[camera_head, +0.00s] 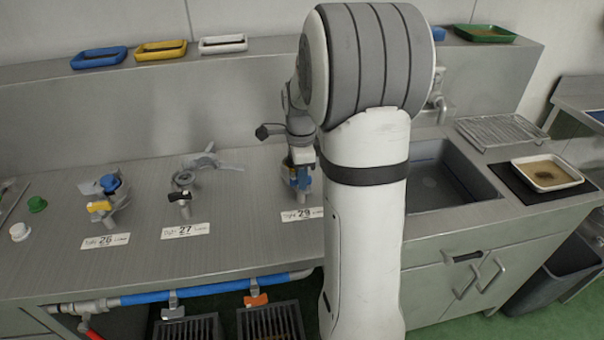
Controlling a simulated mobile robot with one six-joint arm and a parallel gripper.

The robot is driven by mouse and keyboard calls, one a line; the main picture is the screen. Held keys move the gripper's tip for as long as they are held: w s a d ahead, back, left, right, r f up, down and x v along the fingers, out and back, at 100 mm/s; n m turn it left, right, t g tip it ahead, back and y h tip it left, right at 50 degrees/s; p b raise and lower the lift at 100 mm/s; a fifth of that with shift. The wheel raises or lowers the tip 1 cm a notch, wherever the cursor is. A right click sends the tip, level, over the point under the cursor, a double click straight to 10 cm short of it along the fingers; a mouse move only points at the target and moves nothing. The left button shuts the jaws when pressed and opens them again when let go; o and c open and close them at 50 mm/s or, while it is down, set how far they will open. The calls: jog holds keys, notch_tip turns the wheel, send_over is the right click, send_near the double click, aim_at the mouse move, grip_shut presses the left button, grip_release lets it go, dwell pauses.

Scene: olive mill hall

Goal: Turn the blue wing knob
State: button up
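A blue knob (110,183) tops the metal fitting behind the label 26, which also has a yellow lever (98,206). More blue shows on the fitting (300,180) behind the right-hand label, whose last digit is hard to read. My gripper (301,165) points down directly over that right-hand fitting, close to its blue part. The fingers are small and overlap the fitting. I cannot tell whether they touch it or are open or shut. My white arm hides what lies just right of it.
The fitting at label 27 has a black knob (180,196). Blue, yellow and white trays stand on the back ledge (230,60). A sink (435,180) and a tray of brown liquid (546,172) are right of my arm. The counter front is mostly clear.

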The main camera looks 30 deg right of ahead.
notch_tip(320, 180, up, 8)
jog(key=shift+f, duration=0.15)
dwell(0.6)
